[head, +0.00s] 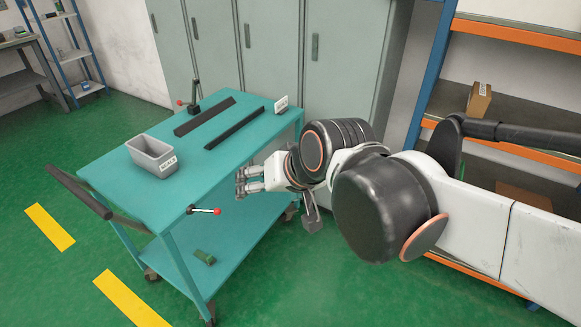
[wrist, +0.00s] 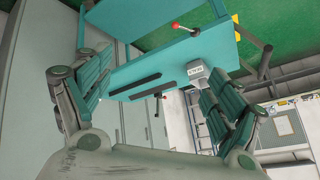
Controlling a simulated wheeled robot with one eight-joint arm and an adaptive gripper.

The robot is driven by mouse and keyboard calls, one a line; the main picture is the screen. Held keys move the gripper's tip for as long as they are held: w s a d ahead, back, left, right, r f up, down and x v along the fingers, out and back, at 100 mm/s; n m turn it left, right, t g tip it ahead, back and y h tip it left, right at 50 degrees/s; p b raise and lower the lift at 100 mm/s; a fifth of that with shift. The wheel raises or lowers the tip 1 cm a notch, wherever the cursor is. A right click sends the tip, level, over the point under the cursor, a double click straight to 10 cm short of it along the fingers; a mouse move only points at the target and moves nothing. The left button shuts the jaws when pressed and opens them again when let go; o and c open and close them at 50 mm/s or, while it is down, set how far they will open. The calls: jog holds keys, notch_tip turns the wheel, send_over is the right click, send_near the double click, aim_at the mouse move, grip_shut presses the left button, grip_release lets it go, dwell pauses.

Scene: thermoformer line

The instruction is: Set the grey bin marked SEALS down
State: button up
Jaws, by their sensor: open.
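The grey bin (head: 148,155) with a white label stands upright on the top of the teal cart (head: 110,183), near its left end. The bin (wrist: 196,74) also shows in the wrist view, beyond the right finger. My gripper (head: 241,182) is open and empty, to the right of the bin and apart from it, by the cart's right edge. In the wrist view its two fingers (wrist: 152,92) are spread wide with nothing between them close by.
Two black bars (head: 236,127) lie on the cart top behind the bin. Red-knobbed levers (head: 205,210) stand at the cart's edges. A small white sign (head: 281,104) stands at the far corner. Grey lockers (head: 262,45) are behind, and an orange-and-blue shelf (head: 510,145) is at right.

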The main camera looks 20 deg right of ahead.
jog(key=s+d+f+n+h, duration=0.2)
jog(key=s+d, duration=0.2)
jog(key=s, duration=0.2)
jog(key=shift+s+n+g, duration=0.25)
jog(key=shift+n+g, duration=0.15)
jog(key=shift+d, duration=0.1)
